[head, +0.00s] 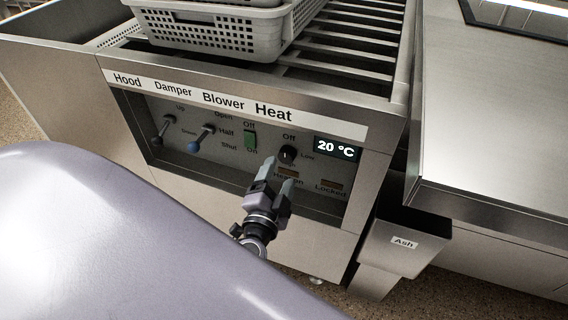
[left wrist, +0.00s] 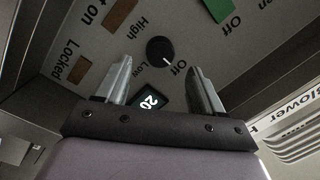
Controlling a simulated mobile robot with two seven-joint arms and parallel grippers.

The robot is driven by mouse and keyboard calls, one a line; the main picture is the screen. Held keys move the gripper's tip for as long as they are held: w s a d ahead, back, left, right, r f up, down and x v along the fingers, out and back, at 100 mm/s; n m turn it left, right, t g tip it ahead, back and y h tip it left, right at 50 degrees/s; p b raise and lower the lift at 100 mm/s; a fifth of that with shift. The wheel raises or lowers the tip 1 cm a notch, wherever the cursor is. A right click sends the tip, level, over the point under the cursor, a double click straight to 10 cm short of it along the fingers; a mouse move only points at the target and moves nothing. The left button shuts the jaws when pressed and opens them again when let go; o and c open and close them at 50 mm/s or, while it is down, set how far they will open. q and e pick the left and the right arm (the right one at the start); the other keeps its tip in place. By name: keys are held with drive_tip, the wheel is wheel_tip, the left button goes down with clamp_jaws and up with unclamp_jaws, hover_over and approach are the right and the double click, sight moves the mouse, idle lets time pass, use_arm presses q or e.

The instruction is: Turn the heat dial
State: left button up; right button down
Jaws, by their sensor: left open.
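The heat dial (head: 287,155) is a small black round knob on the control panel, below the "Heat" label and left of the display (head: 337,149) reading 20 °C. Its white mark points at or near "Off". In the left wrist view the dial (left wrist: 160,50) shows beyond and between my fingertips, with "Off", "Low" and "High" around it. My left gripper (head: 278,170) is open and empty, just in front of and slightly below the dial; no contact shows. In the left wrist view my left gripper (left wrist: 163,75) has its fingers wide apart. My right gripper is not in view.
On the same panel are the hood lever (head: 162,130), the blue-tipped damper lever (head: 200,139) and the green blower switch (head: 250,140). A grey perforated basket (head: 225,38) sits on the rails above. An ash bin (head: 403,240) sticks out at the lower right.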

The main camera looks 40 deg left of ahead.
sight(286, 159)
use_arm(q)
drive_tip(key=shift+x, duration=2.6)
drive_tip(key=c, duration=1)
